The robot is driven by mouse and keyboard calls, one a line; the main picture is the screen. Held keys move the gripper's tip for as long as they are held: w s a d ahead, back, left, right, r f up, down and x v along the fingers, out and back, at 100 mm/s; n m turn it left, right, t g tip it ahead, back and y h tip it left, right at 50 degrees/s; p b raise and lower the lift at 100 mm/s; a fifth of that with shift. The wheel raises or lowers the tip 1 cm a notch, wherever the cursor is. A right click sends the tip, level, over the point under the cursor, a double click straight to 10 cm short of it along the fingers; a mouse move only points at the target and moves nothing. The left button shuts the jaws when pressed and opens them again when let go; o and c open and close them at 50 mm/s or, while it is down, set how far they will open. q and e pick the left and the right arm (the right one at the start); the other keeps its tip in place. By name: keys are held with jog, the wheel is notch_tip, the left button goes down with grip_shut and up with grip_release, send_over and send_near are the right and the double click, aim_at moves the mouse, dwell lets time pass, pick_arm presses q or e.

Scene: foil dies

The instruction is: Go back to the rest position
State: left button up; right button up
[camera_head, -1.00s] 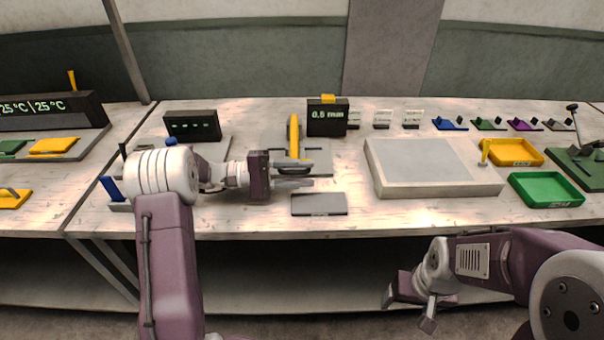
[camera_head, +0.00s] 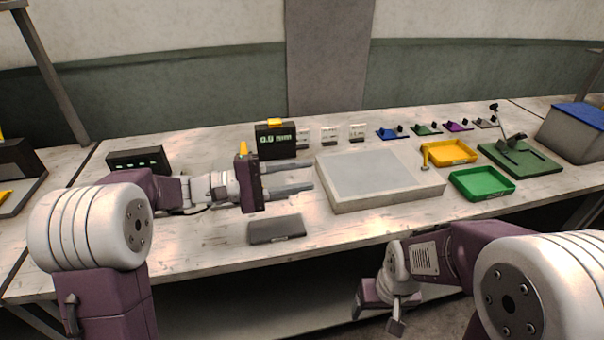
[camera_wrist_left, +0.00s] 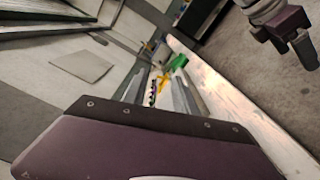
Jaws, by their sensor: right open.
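My left gripper (camera_head: 300,177) reaches in from the left over the bench. Its two grey fingers are apart with nothing between them, left of the pale slab. The gap also shows in the left wrist view (camera_wrist_left: 158,92). My right gripper (camera_head: 376,312) hangs in front of the bench's front edge, low in the picture. Its fingers are apart and empty. It also shows at the upper right of the left wrist view (camera_wrist_left: 290,32).
The bench carries a grey plate (camera_head: 276,229), a pale slab (camera_head: 385,200), a black display (camera_head: 270,142), a yellow tray (camera_head: 450,152), a green tray (camera_head: 482,184) and a green stand (camera_head: 535,163). A yellow lever (camera_head: 243,148) shows behind my left gripper. The bench front is mostly clear.

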pick_arm(q)
jog(key=shift+d+r, duration=0.15)
jog(key=shift+d, duration=0.1)
jog(key=shift+s+r, duration=0.1)
